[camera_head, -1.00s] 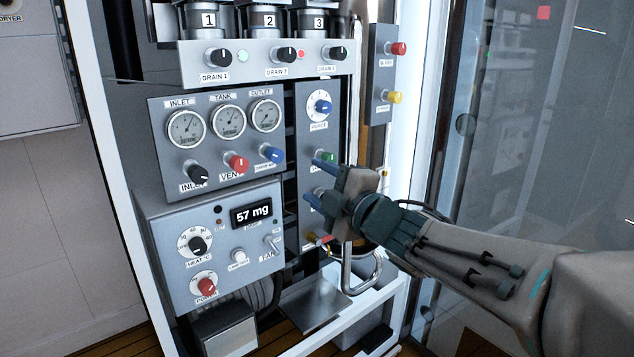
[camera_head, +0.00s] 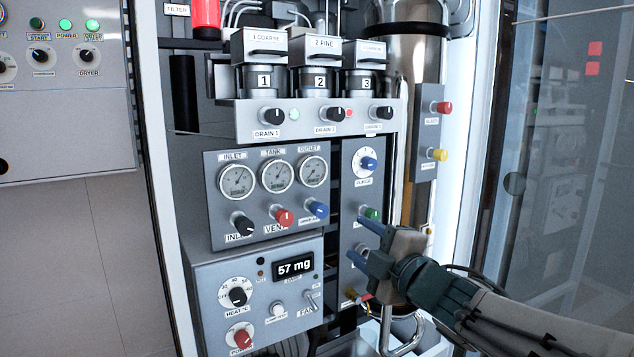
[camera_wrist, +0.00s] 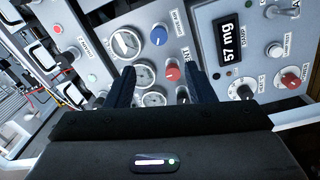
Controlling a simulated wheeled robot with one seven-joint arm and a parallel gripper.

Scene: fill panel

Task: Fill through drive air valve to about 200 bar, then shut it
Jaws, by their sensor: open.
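A grey gauge panel (camera_head: 214,192) holds three round gauges, labelled inlet (camera_head: 235,181), tank (camera_head: 277,176) and outlet (camera_head: 313,171); their readings are too small to tell. Below them are a black inlet knob (camera_head: 241,223), a red vent knob (camera_head: 282,215) and a blue knob (camera_head: 318,209) with a blurred label. My gripper (camera_head: 361,242) is open and empty, in front of the narrow purge panel. In the wrist view, the red knob (camera_wrist: 172,72) shows between its fingers (camera_wrist: 160,77), and the blue knob (camera_wrist: 158,35) lies above.
The narrow panel has a blue purge knob (camera_head: 368,163) and a green knob (camera_head: 371,213); lower knobs are partly hidden by my gripper. A heater box with a "57 mg" display (camera_head: 295,266) is below the gauges. A bent metal pipe (camera_head: 404,343) and glass door (camera_head: 560,200) are right.

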